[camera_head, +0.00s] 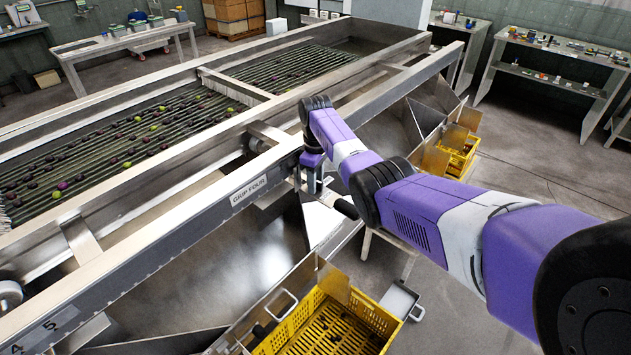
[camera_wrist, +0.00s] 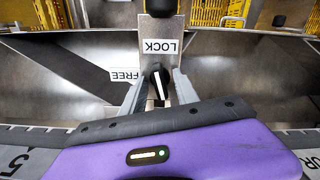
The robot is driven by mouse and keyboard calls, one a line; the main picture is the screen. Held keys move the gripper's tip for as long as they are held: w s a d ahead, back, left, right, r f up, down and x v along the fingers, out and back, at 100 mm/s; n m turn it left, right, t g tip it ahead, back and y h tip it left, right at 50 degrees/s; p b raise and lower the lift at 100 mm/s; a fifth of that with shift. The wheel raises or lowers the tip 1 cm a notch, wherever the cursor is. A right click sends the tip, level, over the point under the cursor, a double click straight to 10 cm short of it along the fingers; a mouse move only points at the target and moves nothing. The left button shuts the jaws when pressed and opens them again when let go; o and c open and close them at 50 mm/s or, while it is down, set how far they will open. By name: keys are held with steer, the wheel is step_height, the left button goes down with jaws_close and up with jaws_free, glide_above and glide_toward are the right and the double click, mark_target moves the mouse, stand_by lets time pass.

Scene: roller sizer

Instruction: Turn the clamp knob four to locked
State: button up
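The clamp knob (camera_wrist: 159,84) is black with a white pointer line, on a metal plate in the wrist view. The line runs nearly along the plate, slightly tilted, with one end towards the LOCK label (camera_wrist: 160,46). The FREE label (camera_wrist: 125,74) lies to the left; both labels appear upside down. My gripper (camera_wrist: 158,78) has one grey finger on each side of the knob, with narrow gaps that look clear of it. In the head view my gripper (camera_head: 312,172) is at the rail beside the GRIP FOUR sign (camera_head: 248,190); the knob is hidden there.
A black handle end (camera_head: 346,208) sticks out just below my gripper; a black grip (camera_wrist: 160,7) shows beyond LOCK. A yellow crate (camera_head: 335,322) stands below the metal chutes. The roller bed (camera_head: 120,135) with fruit lies behind the rail (camera_head: 130,255).

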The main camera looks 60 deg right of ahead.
jaws_close()
steer(key=shift+m, duration=1.6)
jaws_free()
steer(key=shift+r, duration=3.95)
